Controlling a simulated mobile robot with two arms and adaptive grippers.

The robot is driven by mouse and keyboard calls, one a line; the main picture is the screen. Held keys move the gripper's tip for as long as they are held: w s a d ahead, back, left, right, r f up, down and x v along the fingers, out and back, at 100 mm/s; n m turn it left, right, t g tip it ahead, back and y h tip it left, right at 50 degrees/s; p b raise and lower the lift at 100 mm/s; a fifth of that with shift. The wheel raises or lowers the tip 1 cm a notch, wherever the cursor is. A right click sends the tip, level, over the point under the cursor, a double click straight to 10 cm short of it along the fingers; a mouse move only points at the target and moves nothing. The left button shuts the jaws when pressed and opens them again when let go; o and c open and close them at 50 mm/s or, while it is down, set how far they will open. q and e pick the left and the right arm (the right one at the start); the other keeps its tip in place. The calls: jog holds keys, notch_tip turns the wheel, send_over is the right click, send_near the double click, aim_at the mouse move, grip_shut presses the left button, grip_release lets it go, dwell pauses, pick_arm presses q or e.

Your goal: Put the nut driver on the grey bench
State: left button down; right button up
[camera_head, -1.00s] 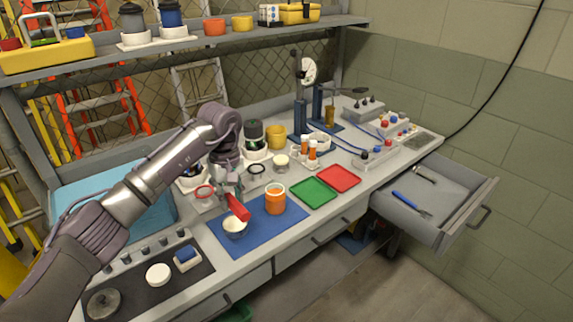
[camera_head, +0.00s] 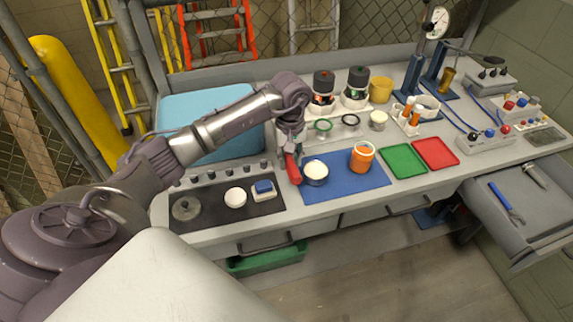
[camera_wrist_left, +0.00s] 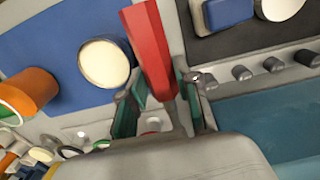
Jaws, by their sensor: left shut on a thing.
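My left gripper (camera_head: 290,143) points down over the grey bench (camera_head: 237,228). It is shut on a red-handled tool, which I take for the nut driver (camera_head: 292,168). The red handle hangs near the left edge of the blue mat, beside the white-filled bowl (camera_head: 316,171); whether it touches the bench I cannot tell. In the left wrist view the red handle (camera_wrist_left: 148,45) sticks out beyond the fingers (camera_wrist_left: 158,100), and part of its shaft shows between them. My right gripper is not in view.
The blue mat (camera_head: 345,187) holds the bowl and an orange jar (camera_head: 362,157). A dark mat (camera_head: 215,205) with a blue block lies left. Green (camera_head: 404,160) and red (camera_head: 436,153) trays lie right. An open drawer (camera_head: 525,205) holds tools. A blue case (camera_head: 205,115) stands behind.

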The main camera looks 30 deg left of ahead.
aim_at(286, 179)
pick_arm(q)
jog(key=shift+s+a+f, duration=0.3)
jog(key=shift+s, duration=0.25)
notch_tip(286, 179, down, 4)
jog(key=shift+r+p, duration=0.25)
jog(key=shift+p, duration=0.55)
jog(key=shift+w+f, duration=0.1)
jog(key=shift+f, duration=0.15)
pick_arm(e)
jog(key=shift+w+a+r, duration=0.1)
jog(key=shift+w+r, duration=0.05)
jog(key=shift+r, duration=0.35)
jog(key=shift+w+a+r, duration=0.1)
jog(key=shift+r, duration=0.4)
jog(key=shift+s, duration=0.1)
pick_arm(q)
jog(key=shift+f, duration=0.2)
jog(key=c, duration=0.8)
grip_release()
jog(key=shift+r, duration=0.1)
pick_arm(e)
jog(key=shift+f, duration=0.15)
